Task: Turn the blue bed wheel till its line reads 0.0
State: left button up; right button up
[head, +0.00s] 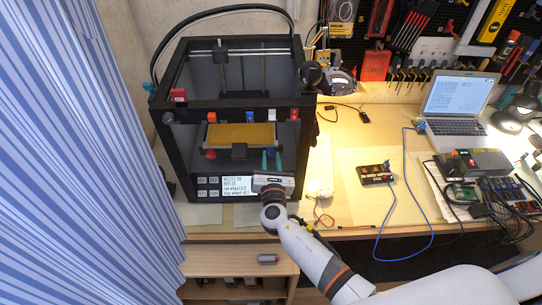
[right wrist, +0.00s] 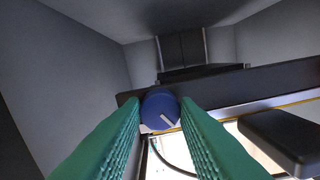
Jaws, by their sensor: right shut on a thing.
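The blue bed wheel (right wrist: 160,107) sits between the green fingertips of my right gripper (right wrist: 160,121) in the right wrist view, under the front edge of the bed. The gripper is shut on it. A short pale line on the wheel's face slants toward the lower right. In the head view, my right gripper (head: 271,160) reaches into the printer's front right, and I cannot make out the wheel there. The printer's screen (head: 236,187) shows several lines of text; the lowest seems to give the blue wheel's reading, too small to read surely. My left gripper is out of view.
The black-framed printer (head: 180,135) surrounds the gold-topped bed (head: 240,136). A red wheel (head: 210,154) is under the bed's left side. A striped curtain (head: 75,150) hangs at left.

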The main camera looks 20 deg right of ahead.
jog(key=n+p, duration=0.2)
jog(key=n, duration=0.2)
jog(key=shift+n, duration=0.3)
dwell(0.3)
jog(key=o, duration=1)
jog(key=shift+c, duration=0.2)
jog(key=b+v, duration=0.2)
jog(key=v, duration=1)
